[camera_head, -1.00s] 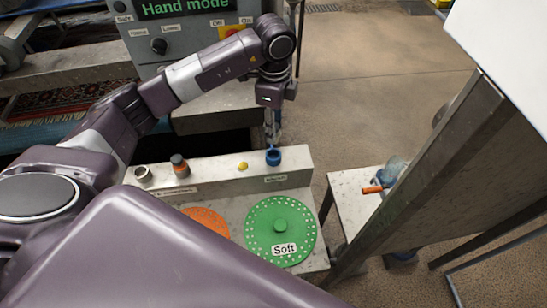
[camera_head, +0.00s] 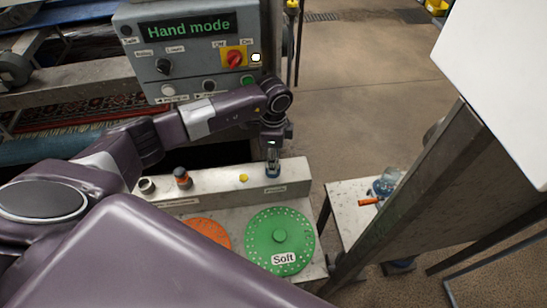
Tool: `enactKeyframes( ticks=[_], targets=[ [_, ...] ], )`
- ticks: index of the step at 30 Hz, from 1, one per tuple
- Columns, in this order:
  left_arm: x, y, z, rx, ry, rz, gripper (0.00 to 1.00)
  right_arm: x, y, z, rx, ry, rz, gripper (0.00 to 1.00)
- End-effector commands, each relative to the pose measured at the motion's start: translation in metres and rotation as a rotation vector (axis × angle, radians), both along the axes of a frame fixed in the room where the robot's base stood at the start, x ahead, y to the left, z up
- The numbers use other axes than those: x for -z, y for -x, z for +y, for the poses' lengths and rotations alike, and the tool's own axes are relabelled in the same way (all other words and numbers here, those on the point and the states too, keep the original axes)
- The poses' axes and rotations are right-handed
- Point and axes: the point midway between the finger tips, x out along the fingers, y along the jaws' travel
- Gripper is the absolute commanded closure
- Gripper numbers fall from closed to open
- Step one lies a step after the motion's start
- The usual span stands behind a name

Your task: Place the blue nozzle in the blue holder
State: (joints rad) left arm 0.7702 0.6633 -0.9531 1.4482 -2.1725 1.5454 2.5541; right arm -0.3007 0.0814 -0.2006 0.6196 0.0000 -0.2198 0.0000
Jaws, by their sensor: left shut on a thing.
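My left gripper (camera_head: 272,160) reaches down at the right part of the pale ledge (camera_head: 220,188). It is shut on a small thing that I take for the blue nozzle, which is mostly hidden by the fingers. The blue holder (camera_head: 273,174) is right at the fingertips and partly covered by them. I cannot tell how deep the nozzle sits in the holder. My right gripper is not in view.
On the ledge, left of the gripper, are a grey ring holder (camera_head: 147,185), an orange-and-dark nozzle (camera_head: 182,178) and a yellow piece (camera_head: 243,178). A green disc (camera_head: 280,238) and an orange disc (camera_head: 211,232) lie in front. A control panel (camera_head: 190,60) stands behind.

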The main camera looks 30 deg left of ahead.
Motion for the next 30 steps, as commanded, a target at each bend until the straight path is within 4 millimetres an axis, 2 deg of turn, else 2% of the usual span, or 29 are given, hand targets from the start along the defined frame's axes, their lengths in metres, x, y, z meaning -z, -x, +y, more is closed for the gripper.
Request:
enactKeyframes(
  ticks=[9,10,14,25,30],
  targets=[
    [0.004,0.000,0.000,0.001,0.001,-0.001,0.96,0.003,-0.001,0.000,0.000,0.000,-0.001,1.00],
    [0.002,0.000,0.000,0.001,0.001,-0.001,0.68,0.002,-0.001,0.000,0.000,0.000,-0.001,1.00],
    [0.002,0.000,0.000,0.001,0.001,-0.001,0.54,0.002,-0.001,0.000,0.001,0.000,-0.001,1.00],
    [-0.003,-0.001,0.000,0.001,0.000,-0.002,0.54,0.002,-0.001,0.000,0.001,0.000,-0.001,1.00],
    [-0.028,-0.002,0.000,0.003,0.001,-0.007,0.54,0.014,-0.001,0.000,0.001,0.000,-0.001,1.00]
  ],
)
